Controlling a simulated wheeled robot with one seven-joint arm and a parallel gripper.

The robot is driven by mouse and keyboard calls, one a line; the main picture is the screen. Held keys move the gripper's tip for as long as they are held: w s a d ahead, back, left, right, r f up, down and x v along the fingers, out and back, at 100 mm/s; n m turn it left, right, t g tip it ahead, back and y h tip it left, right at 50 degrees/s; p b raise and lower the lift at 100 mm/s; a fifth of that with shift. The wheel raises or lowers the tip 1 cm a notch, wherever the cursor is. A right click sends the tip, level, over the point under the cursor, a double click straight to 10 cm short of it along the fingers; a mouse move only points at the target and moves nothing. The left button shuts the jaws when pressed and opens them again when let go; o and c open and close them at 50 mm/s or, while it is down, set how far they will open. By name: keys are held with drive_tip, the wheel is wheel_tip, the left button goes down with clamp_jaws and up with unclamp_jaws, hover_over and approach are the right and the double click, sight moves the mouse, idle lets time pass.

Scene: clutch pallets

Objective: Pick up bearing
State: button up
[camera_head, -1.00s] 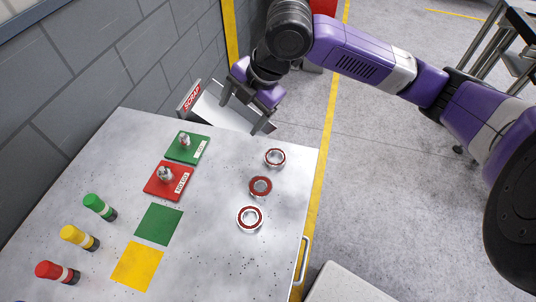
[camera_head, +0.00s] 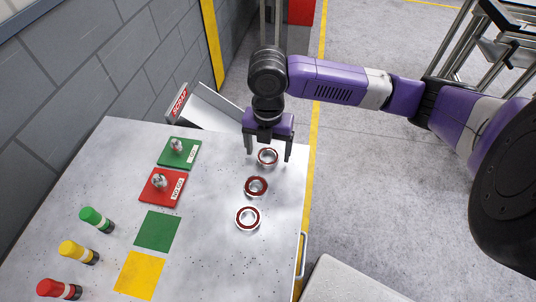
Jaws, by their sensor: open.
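Three ring-shaped bearings with red seals and silver rims lie flat in a row on the right side of the metal table (camera_head: 190,262). The far bearing (camera_head: 268,157) is nearest my gripper. The middle bearing (camera_head: 256,187) and the near bearing (camera_head: 248,218) lie clear in front of it. My gripper (camera_head: 268,157) is open and points down, with one finger to each side of the far bearing in the picture. Its height above the table is hard to tell. Nothing is between its fingers that it holds.
A green block (camera_head: 188,159) and a red NO GO block (camera_head: 153,198) carry metal plugs. Green (camera_head: 157,231) and yellow (camera_head: 139,275) squares lie nearer. A SCRAP chute (camera_head: 213,112) sits behind the table.

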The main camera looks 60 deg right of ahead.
drive_tip(key=shift+f, duration=0.6)
drive_tip(key=c, duration=1.7)
drive_tip(key=shift+o, duration=0.2)
drive_tip(key=shift+r, duration=0.2)
